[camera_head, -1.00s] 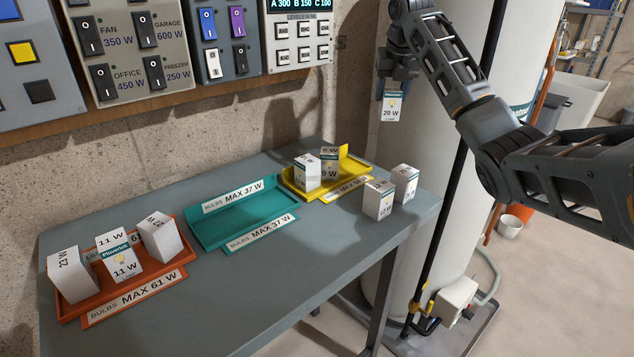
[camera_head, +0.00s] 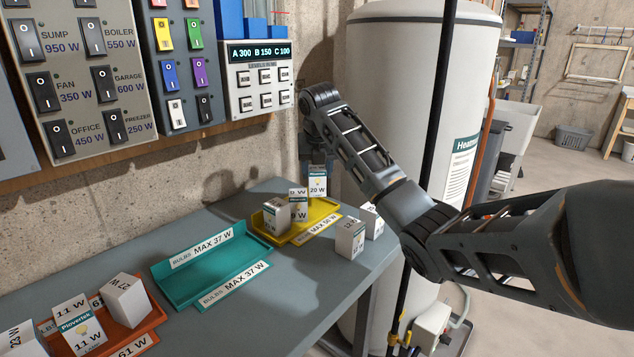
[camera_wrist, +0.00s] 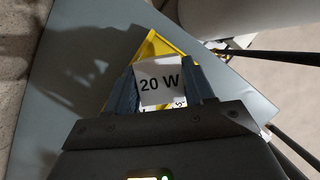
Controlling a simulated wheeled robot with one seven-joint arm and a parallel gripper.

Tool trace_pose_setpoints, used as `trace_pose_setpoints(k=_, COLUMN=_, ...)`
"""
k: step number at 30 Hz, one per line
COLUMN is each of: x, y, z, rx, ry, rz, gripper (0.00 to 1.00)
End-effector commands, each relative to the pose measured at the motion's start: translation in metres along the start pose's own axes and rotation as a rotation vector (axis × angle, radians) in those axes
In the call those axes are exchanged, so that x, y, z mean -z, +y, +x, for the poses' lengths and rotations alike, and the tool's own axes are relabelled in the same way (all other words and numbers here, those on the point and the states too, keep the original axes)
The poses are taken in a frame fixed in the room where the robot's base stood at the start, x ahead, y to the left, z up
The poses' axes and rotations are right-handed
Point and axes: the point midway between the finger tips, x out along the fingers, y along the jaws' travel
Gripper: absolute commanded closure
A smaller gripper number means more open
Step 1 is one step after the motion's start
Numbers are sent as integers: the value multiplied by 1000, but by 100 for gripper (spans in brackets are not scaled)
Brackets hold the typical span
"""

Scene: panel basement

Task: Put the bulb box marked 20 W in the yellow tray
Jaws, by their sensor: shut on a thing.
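My gripper (camera_wrist: 160,88) is shut on the bulb box marked 20 W (camera_head: 317,183), which hangs upright below it. The box's 20 W face also shows in the wrist view (camera_wrist: 159,82), between the two fingers. In the head view the box is over or just behind the right part of the yellow tray (camera_head: 318,232); I cannot tell whether it touches anything. The yellow tray also shows in the wrist view (camera_wrist: 150,45), partly hidden by the box and fingers. Two white boxes stand in the yellow tray, one at left (camera_head: 275,216) and one at the middle (camera_head: 298,206).
An empty teal tray (camera_head: 195,285) marked MAX 37 W lies in the middle of the grey table. An orange tray (camera_head: 150,322) at left holds several boxes. Two loose boxes, one nearer (camera_head: 350,239) and one behind (camera_head: 372,220), stand right of the yellow tray. A white tank stands behind.

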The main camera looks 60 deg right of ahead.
Motion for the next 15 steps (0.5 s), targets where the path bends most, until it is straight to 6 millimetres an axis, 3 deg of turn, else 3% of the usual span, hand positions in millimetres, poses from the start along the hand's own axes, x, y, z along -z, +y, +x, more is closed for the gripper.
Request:
trace_pose_setpoints(k=9, x=15, y=-1, z=34, rx=0, ry=2, rz=2, gripper=77)
trace_pose_setpoints(k=15, x=15, y=-1, z=36, rx=0, ry=0, rz=1, gripper=77)
